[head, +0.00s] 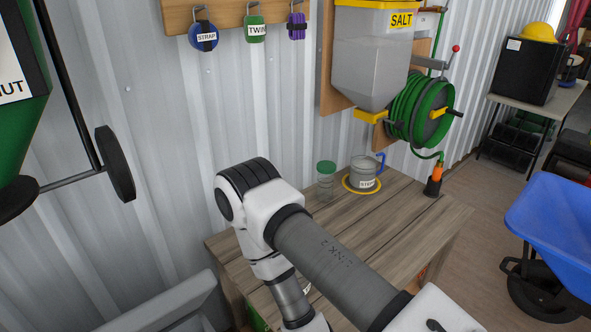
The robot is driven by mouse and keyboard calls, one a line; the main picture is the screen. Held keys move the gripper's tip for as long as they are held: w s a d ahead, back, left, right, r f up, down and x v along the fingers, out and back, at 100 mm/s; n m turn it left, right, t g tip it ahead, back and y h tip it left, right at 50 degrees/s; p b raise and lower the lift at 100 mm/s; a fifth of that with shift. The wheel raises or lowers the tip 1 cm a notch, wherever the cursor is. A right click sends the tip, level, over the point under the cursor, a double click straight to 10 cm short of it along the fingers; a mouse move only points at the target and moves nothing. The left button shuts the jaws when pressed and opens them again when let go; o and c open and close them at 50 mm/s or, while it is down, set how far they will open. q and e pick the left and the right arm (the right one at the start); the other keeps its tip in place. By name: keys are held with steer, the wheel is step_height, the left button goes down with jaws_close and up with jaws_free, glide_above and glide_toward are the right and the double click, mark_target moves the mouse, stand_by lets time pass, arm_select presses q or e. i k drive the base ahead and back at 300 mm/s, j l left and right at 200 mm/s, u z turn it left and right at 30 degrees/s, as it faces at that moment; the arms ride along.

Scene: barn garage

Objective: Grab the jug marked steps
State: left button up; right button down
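A grey jug (364,173) with a blue handle and a small white label stands upright at the back of the wooden table (405,222). The label's lettering is too small to read for certain. The jug is on a yellow ring (347,186). One of my arms comes in from the lower right, bends over the table, and runs back down out of the picture. Its gripper is not visible. My other gripper is not visible either. Part of a white label (307,289) shows beside the arm; the thing it belongs to is mostly hidden.
A clear jar with a green lid (326,168) stands just left of the jug. A salt hopper (368,60) and a green hose reel (421,108) hang above. An orange-and-black nozzle (435,181) is at the table's right corner. A blue wheelbarrow (553,225) stands right.

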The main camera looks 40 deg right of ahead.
mark_target(364, 160)
steer(key=z, duration=1.8)
steer(key=l+u, duration=0.1)
steer(key=l, duration=0.6)
